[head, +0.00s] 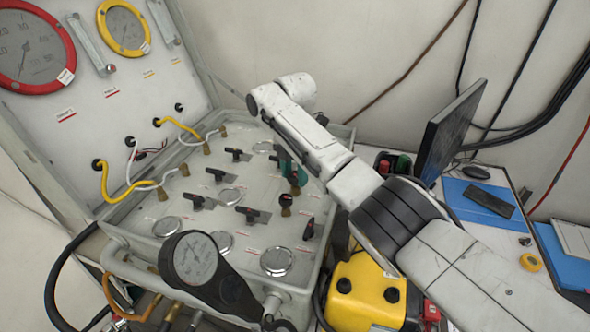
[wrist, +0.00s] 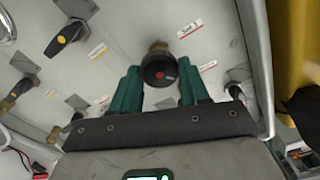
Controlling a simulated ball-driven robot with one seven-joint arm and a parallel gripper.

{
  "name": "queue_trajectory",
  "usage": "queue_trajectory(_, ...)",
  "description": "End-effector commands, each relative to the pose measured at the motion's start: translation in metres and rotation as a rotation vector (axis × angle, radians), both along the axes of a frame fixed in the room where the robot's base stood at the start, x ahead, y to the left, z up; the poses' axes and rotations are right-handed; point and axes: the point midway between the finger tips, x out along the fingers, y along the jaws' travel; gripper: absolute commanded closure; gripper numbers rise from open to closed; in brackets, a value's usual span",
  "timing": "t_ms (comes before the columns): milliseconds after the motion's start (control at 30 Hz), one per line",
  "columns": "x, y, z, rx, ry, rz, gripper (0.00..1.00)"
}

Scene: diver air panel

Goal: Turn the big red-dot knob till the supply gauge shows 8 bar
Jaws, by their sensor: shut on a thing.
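The big black knob with a red dot (wrist: 158,70) sits on a brass stem in the wrist view, between the two green fingers of my gripper (wrist: 160,86). My gripper is shut on the knob, one finger on each side. In the head view my gripper (head: 291,170) is over the right part of the panel, and the knob is mostly hidden there. A round gauge in a black housing (head: 196,258) stands at the front of the panel. A red-rimmed gauge (head: 32,55) and a yellow-rimmed gauge (head: 124,27) are on the upright board. I cannot tell which is the supply gauge, and the readings are too small.
The panel (head: 205,170) carries several black levers and round discs around the knob. A lever with a yellow dot (wrist: 65,38) is at upper left in the wrist view. Yellow and white hoses (head: 130,185) lie at the left. A yellow case (head: 365,290) and a monitor (head: 450,130) stand at right.

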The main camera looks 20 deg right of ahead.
Motion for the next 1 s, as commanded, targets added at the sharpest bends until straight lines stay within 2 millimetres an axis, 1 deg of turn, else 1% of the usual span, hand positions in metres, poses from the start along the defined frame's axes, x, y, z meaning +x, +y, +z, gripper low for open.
queue_trajectory(1000, 0.0033, 0.0004, 0.0017, 0.000, -0.003, -0.965, 0.85)
